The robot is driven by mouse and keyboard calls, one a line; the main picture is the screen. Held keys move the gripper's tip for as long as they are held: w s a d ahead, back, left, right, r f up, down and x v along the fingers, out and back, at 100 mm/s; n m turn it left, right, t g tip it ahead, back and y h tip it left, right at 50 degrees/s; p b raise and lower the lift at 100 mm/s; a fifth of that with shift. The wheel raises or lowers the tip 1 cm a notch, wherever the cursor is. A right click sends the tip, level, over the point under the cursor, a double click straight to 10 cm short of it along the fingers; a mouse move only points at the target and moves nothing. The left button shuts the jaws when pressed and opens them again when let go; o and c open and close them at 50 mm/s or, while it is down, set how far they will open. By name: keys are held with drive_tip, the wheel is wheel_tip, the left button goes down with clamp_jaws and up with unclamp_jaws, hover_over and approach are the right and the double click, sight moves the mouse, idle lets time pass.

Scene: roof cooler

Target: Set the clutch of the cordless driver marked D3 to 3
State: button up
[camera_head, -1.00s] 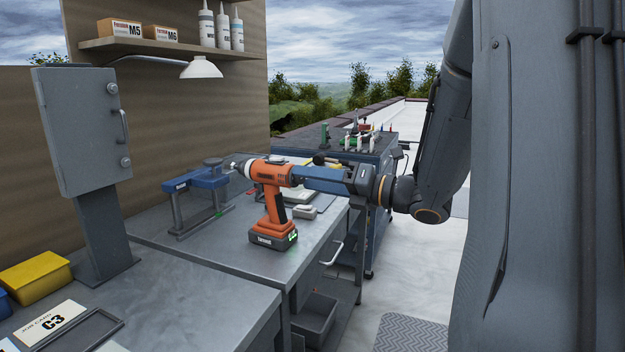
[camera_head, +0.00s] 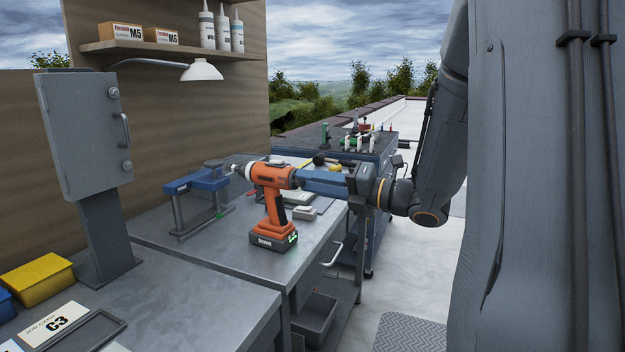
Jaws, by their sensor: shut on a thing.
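An orange cordless driver (camera_head: 272,205) stands upright on the grey bench, its chuck pointing left and its dark battery (camera_head: 272,240) at the bench top. A small green-lit patch shows on the battery. I cannot read a D3 mark or any clutch number at this size. My gripper (camera_head: 298,177) comes in level from the right, with its blue fingers reaching the upper rear of the driver. It is shut on the driver; the exact contact is partly hidden by the driver's body.
A blue clamp-like stand (camera_head: 196,182) is just left of the chuck. A grey cabinet on a post (camera_head: 85,130) and a job card marked C3 (camera_head: 55,322) are at the left. A tool cart (camera_head: 378,155) stands behind my gripper.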

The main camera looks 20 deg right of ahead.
drive_tip(key=m+p, duration=0.8)
drive_tip(key=m, duration=0.4)
drive_tip(key=shift+m, duration=0.4)
drive_tip(key=shift+p, duration=0.35)
drive_tip(key=o, duration=1.1)
drive_tip(key=shift+c, duration=0.2)
drive_tip(key=shift+d, duration=0.1)
